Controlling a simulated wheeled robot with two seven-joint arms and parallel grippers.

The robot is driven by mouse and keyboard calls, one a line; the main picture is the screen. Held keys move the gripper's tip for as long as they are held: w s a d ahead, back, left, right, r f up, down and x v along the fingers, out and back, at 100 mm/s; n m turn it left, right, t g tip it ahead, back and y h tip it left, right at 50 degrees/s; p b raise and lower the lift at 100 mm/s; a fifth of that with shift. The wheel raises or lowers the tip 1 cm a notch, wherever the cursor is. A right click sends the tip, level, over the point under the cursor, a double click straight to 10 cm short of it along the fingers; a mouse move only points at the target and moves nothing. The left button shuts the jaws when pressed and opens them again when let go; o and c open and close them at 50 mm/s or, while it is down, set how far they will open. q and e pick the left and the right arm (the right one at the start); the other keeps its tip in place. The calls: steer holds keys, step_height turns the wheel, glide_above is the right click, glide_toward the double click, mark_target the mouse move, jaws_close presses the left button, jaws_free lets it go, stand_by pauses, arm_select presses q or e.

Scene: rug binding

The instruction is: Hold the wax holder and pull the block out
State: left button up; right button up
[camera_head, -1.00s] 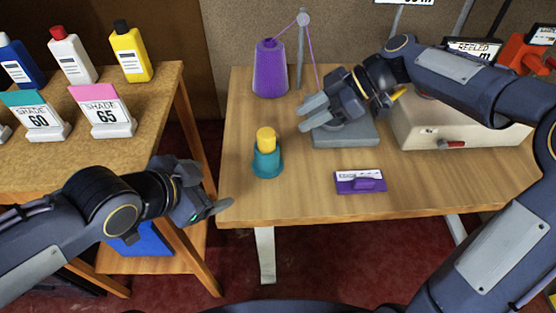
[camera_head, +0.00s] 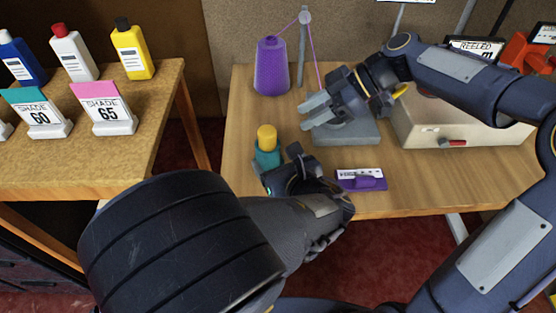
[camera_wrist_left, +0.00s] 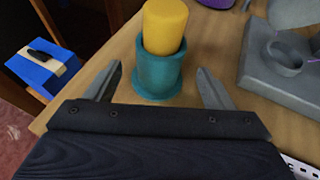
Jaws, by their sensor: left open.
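The wax holder is a teal cup (camera_head: 266,153) standing upright on the wooden table, with a yellow wax block (camera_head: 267,137) sticking out of its top. In the left wrist view the teal cup (camera_wrist_left: 158,75) and the yellow block (camera_wrist_left: 165,26) stand just beyond and between my open fingers. My left gripper (camera_wrist_left: 158,85) is open and empty, one finger on each side of the cup's near side. In the head view my left arm hides the cup's lower part. My right gripper (camera_head: 318,110) is over the grey stand, away from the cup; its fingers look apart.
A grey stand (camera_head: 350,137) and a purple labelled block (camera_head: 362,180) lie right of the cup. A purple thread cone (camera_head: 272,67) stands behind, its thread running over a post (camera_head: 303,50). A beige machine (camera_head: 470,128) is at right. Free tabletop lies left of the cup.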

mark_target(265, 148)
arm_select(q)
steer(key=x, duration=0.7)
steer(key=shift+w+a, duration=0.15)
steer(key=shift+w, duration=0.15)
steer(key=c, duration=1.2)
steer(key=shift+o, duration=0.2)
arm_select(e)
steer(key=shift+o, duration=0.4)
